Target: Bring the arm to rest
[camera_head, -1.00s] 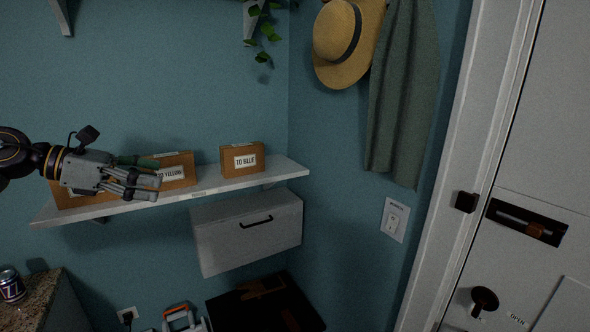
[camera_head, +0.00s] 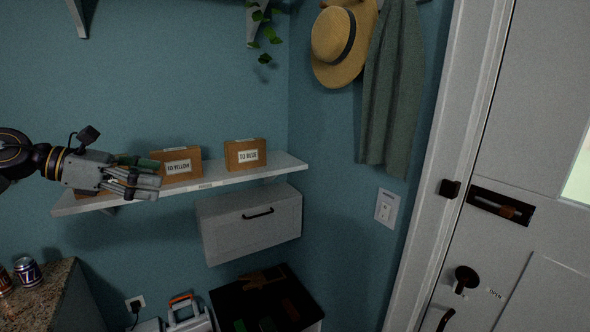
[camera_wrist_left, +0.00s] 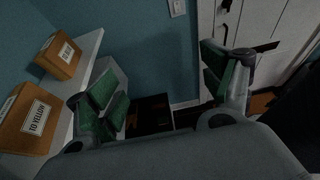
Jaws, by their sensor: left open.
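My left arm comes in from the left in the head view, with its left gripper (camera_head: 146,187) in front of the left part of the wall shelf. In the left wrist view the left gripper (camera_wrist_left: 170,95) has its green-padded fingers spread wide with nothing between them. Beyond the fingers I see the floor, a dark box and the white door. My right gripper is not in either view.
A white shelf (camera_head: 230,180) holds a "TO YELLOW" box (camera_head: 182,166) and a "TO BLUE" box (camera_head: 246,154); another box is partly behind my gripper. A white cabinet (camera_head: 250,222) hangs below. A granite counter (camera_head: 45,290) with cans stands lower left. A door (camera_head: 520,150) is right.

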